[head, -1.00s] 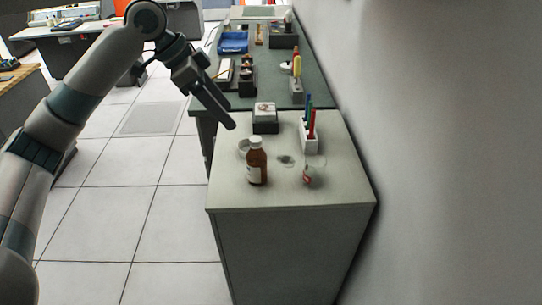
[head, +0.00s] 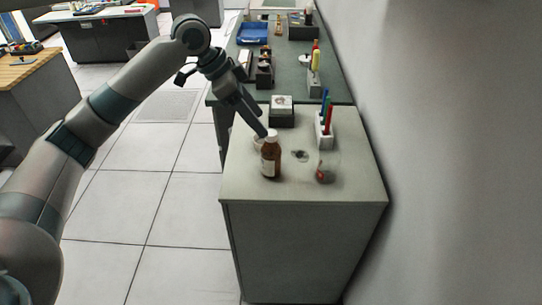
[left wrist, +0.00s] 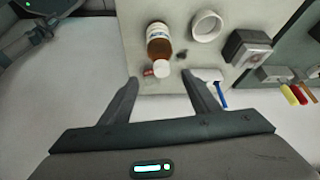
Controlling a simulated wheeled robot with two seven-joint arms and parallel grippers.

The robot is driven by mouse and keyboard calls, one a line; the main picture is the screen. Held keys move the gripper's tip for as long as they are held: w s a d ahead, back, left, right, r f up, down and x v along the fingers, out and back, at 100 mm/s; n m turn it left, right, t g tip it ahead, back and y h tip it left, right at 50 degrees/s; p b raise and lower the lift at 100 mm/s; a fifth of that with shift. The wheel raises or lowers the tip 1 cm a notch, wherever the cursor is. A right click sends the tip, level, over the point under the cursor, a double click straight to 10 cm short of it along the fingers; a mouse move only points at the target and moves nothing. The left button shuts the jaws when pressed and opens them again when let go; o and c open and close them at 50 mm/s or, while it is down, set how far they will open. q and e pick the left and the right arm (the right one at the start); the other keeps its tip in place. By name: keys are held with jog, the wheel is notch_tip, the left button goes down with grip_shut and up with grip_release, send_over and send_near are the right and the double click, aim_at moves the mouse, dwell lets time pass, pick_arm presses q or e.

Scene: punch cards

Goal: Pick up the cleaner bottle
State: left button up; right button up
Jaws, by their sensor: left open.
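The cleaner bottle, brown with a white cap and white label, stands upright near the left front of the grey cabinet top in the head view (head: 271,162). In the left wrist view the bottle (left wrist: 159,46) shows just beyond the gap between the fingertips. My left gripper (head: 262,131) is open and empty. In the head view its fingers point down just behind the bottle's cap; I cannot tell whether they touch it. The left wrist view shows both fingers (left wrist: 160,80) spread apart. My right gripper is not in view.
On the cabinet top (head: 300,190), a white round dish (left wrist: 206,26) is close to the bottle. A white pen holder (head: 323,135) and a dark box (head: 282,116) are behind. A wall (head: 450,150) bounds the right.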

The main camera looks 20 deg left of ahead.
pick_arm(q)
jog(key=p, duration=0.1)
send_over(278, 143)
jog(key=s+a, duration=0.2)
jog(key=a, duration=0.1)
jog(key=f, duration=0.4)
jog(key=shift+w+d+f, duration=0.2)
jog(key=shift+d+f, duration=0.05)
jog(key=shift+f, duration=0.05)
jog(key=shift+w+d+f, duration=0.1)
jog(key=shift+d+f, duration=0.05)
jog(key=shift+f, duration=0.25)
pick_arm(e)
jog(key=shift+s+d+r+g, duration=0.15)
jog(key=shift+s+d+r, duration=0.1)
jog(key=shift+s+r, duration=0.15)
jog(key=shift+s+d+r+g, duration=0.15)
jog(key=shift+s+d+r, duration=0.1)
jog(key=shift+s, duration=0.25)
